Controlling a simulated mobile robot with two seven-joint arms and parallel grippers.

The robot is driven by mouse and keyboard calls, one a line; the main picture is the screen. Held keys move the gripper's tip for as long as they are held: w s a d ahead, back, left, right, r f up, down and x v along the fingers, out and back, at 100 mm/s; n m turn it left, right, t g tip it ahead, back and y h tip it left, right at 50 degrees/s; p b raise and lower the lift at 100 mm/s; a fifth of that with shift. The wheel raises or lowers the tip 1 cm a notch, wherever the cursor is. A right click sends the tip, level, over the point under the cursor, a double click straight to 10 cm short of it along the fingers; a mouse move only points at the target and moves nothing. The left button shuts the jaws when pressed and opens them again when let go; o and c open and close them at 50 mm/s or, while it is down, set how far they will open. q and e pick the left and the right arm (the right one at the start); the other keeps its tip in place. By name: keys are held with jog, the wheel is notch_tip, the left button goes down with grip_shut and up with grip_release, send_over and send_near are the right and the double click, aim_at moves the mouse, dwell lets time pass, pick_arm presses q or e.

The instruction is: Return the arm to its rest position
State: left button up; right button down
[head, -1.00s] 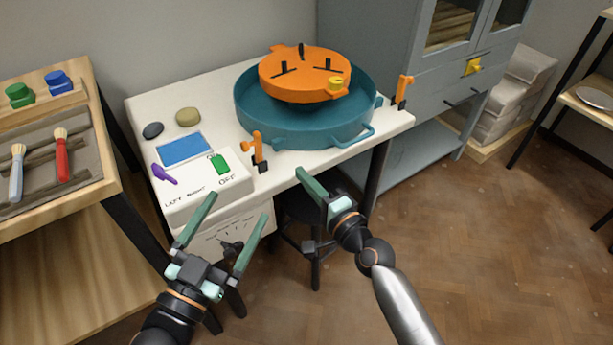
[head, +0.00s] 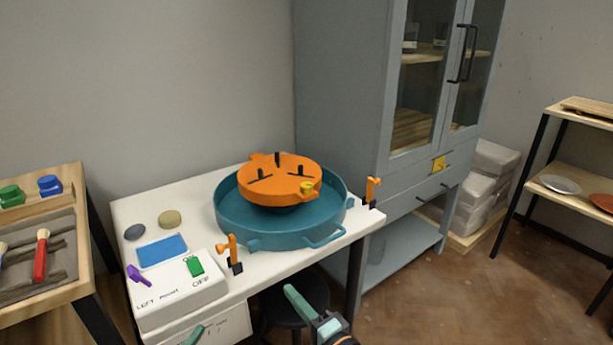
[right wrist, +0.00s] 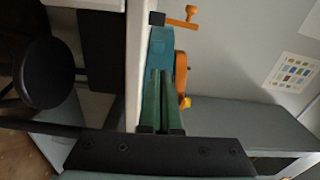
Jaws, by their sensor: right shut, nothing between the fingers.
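My right gripper (head: 290,289) is at the bottom middle of the head view, in front of the white table's front edge. Its green fingers are together in the right wrist view (right wrist: 162,73), with nothing between them. Of my left gripper (head: 194,335), only a green finger part shows at the bottom edge of the head view, so its opening is hidden. The white table (head: 277,267) carries a teal basin (head: 268,236) with an orange round piece (head: 280,188) over it. The right gripper appears apart from these.
Orange clamps (head: 231,250) and (head: 371,191) stand at the table's edge. A labelled white box (head: 180,300) sits front left. A black stool (head: 308,291) is beneath. A grey cabinet (head: 345,110) stands behind right, a tool bench (head: 75,180) left. Floor (head: 450,300) at right is clear.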

jog(key=s+d+r+n+t+h, duration=0.2)
jog(key=s+d+n+h, duration=0.1)
jog(key=s+d+n, duration=0.5)
jog(key=s+d+r+n+t+h, duration=0.1)
jog(key=s+d+r+n+h, duration=0.1)
jog(key=s+d+n, duration=0.65)
pick_arm(q)
jog(key=s+a+f+n+g+y+p, duration=0.2)
jog(key=s+g+p, duration=0.6)
jog(key=p, duration=1.4)
jog(key=shift+s+a+f+n+g+y+p, duration=0.2)
jog(key=shift+s+f+n+g+y+p, duration=0.15)
jog(key=shift+s+f+n+y, duration=0.45)
pick_arm(e)
jog(key=s+d+f+m+g+h, duration=0.3)
jog(key=s+f+m+g, duration=0.1)
jog(key=s+g, duration=0.3)
jog(key=shift+d+g, duration=0.4)
jog(key=shift+g, duration=0.3)
pick_arm(q)
jog(key=shift+w+f+h, duration=0.1)
jog(key=shift+w+h, duration=0.1)
jog(key=shift+h, duration=0.1)
jog(key=shift+c, duration=0.2)
pick_arm(e)
jog(key=shift+r, duration=0.1)
